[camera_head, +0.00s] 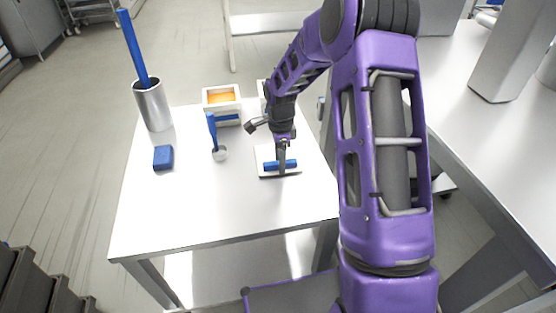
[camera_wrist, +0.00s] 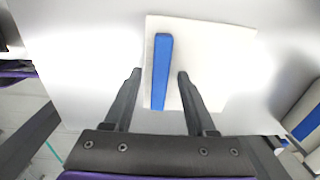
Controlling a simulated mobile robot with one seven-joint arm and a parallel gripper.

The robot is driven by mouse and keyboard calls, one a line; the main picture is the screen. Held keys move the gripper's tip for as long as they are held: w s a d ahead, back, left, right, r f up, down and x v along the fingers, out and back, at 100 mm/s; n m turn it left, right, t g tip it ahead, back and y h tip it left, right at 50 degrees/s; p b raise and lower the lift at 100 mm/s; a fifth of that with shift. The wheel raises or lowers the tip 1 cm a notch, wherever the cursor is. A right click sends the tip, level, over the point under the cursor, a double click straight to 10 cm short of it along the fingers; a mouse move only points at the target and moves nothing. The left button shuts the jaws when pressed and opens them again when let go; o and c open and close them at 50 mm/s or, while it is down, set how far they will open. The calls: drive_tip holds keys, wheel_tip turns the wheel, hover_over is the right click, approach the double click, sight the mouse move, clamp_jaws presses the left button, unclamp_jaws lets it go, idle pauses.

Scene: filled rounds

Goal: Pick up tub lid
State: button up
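The tub lid (camera_head: 265,155) is a flat white square with a blue bar handle (camera_head: 271,166). It lies on the small white table, partly hidden by my arm. In the wrist view the lid (camera_wrist: 215,60) and its blue handle (camera_wrist: 160,85) show below my fingers. My gripper (camera_wrist: 159,73) is open and empty. One finger is on each side of the handle, with a visible gap on both sides. In the head view my gripper (camera_head: 282,163) is right at the handle; its exact height above the lid is hard to tell.
An open white tub (camera_head: 222,106) with orange contents stands at the back. A blue-handled tool (camera_head: 214,135), a blue block (camera_head: 163,157) and a metal cylinder (camera_head: 153,106) holding a blue rod stand to the left. The table's front (camera_head: 200,215) is clear.

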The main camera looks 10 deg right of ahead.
clamp_jaws()
